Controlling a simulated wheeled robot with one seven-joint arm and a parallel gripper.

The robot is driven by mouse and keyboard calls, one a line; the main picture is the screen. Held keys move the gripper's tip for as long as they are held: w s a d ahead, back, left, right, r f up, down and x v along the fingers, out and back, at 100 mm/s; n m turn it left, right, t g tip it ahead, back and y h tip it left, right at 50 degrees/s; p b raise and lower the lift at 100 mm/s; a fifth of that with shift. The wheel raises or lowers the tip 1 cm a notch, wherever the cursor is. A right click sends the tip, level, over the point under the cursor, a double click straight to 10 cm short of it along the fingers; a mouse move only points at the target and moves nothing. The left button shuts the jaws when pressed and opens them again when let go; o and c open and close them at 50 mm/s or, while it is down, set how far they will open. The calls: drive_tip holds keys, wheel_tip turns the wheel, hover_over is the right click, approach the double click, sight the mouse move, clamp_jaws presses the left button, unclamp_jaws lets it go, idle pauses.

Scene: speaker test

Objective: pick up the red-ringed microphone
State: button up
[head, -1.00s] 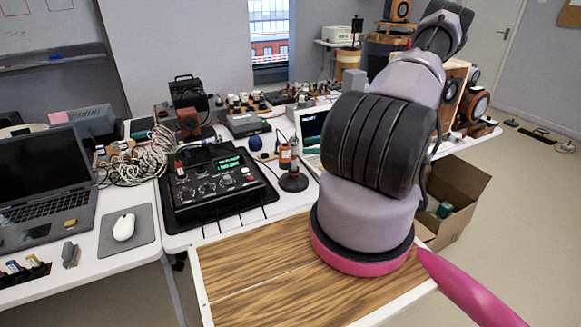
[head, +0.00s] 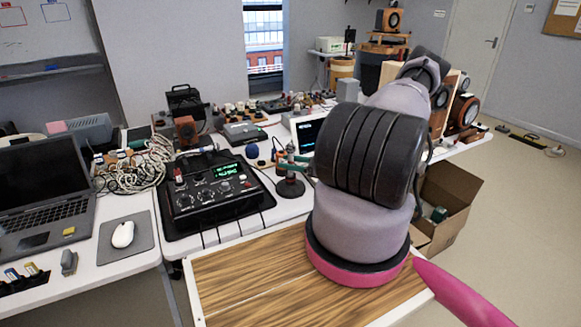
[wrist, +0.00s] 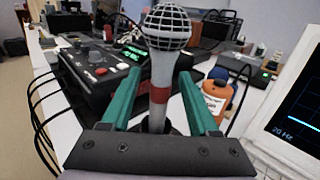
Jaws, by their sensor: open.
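The red-ringed microphone (wrist: 160,68) stands upright in the wrist view, with a wire-mesh head, a grey body and a red band. In the head view it stands on a round dark base (head: 290,188), its upper part partly covered by my fingers. My gripper (wrist: 158,82) is open, its two green fingers on either side of the microphone's body around the height of the red ring. A gap seems to show beside the body; I cannot tell whether either finger touches it. The gripper also shows small in the head view (head: 291,163).
A black mixer (head: 212,190) with cables stands close left of the microphone. A screen unit (wrist: 298,115) is at the right. The wooden board (head: 245,280) in front is bare.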

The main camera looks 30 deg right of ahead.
drive_tip(key=shift+x, duration=1.05)
clamp_jaws()
